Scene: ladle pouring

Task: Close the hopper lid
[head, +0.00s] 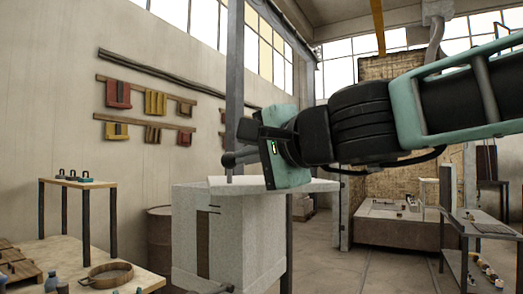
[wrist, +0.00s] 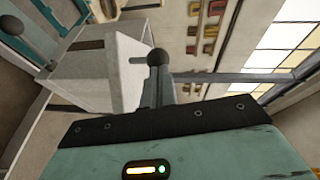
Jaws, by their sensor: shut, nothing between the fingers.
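The hopper appears to be the pale, speckled box (head: 228,232) left of centre in the head view, with a dark vertical slot on its front. In the wrist view the box (wrist: 110,70) lies tilted at upper left. A flat pale panel (head: 318,186) shows at its top level and runs right behind my gripper; I cannot tell if this is the lid, or whether the lid is open. My gripper (head: 233,158) is shut and empty, pointing left just above the box top. In the wrist view its fingers (wrist: 160,88) overlap a dark round knob (wrist: 157,57); contact is unclear.
A grey upright post (head: 234,85) stands behind the box. A rusty barrel (head: 159,235) stands beside the box.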

